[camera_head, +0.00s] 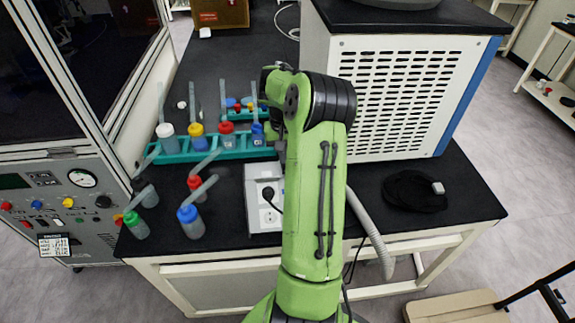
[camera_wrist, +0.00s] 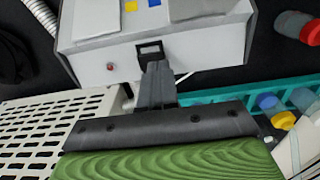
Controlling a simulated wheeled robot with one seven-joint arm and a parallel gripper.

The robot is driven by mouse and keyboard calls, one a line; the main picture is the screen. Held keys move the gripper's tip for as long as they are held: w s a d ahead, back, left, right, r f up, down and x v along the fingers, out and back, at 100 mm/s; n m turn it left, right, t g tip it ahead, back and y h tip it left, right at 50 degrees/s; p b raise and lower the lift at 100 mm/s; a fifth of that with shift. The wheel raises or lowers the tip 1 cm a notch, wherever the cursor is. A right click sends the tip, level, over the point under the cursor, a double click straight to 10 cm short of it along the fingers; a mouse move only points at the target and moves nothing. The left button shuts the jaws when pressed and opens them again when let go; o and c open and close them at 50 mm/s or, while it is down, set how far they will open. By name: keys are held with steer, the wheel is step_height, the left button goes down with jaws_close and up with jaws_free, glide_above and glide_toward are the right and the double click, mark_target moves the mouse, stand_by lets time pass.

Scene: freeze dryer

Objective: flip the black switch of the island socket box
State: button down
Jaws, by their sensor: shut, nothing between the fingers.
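The island socket box (camera_head: 251,218) is a white box with black sockets on the black bench top, partly hidden behind my green arm in the head view. In the wrist view the socket box (camera_wrist: 205,47) shows one side face with the black switch (camera_wrist: 150,47) in a dark frame and a small red button to its left. My gripper (camera_wrist: 155,66) is shut and empty, with its fingertips right in front of the switch, overlapping its lower part. I cannot tell whether they touch it. In the head view the fingers are hidden by the arm.
A white vented machine (camera_head: 395,95) stands at the right. A black cap (camera_head: 415,192) and grey hose (camera_head: 373,232) are at the right front.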

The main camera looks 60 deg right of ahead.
steer(key=shift+f+b, duration=0.7)
steer(key=shift+f, duration=0.2)
stand_by(0.8)
step_height(320, 180, up, 7)
steer(key=p, duration=0.6)
steer(key=shift+r, duration=0.15)
stand_by(0.3)
